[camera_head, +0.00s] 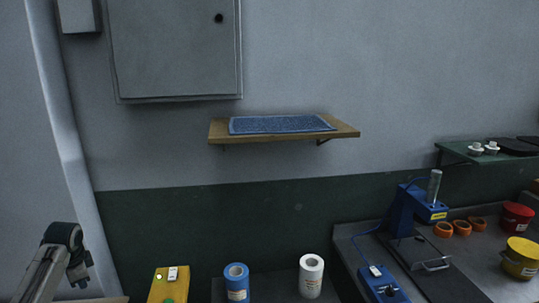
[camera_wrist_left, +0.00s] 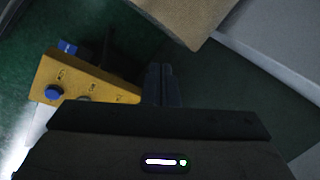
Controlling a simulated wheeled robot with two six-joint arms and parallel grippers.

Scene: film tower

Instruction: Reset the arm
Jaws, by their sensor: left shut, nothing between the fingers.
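My left arm comes in at the lower left of the head view, and its gripper (camera_head: 79,279) hangs low there, left of a yellow box. In the left wrist view the two dark fingers (camera_wrist_left: 162,72) lie together, shut and empty. My right gripper is in neither view.
The yellow control box (camera_head: 168,286) also shows in the wrist view (camera_wrist_left: 90,83). A blue roll (camera_head: 236,282) and a white roll (camera_head: 311,276) stand right of it. A wooden shelf (camera_head: 345,131) holds a blue mat (camera_head: 280,124). A bench (camera_head: 465,280) with a blue press (camera_head: 402,212) is at right.

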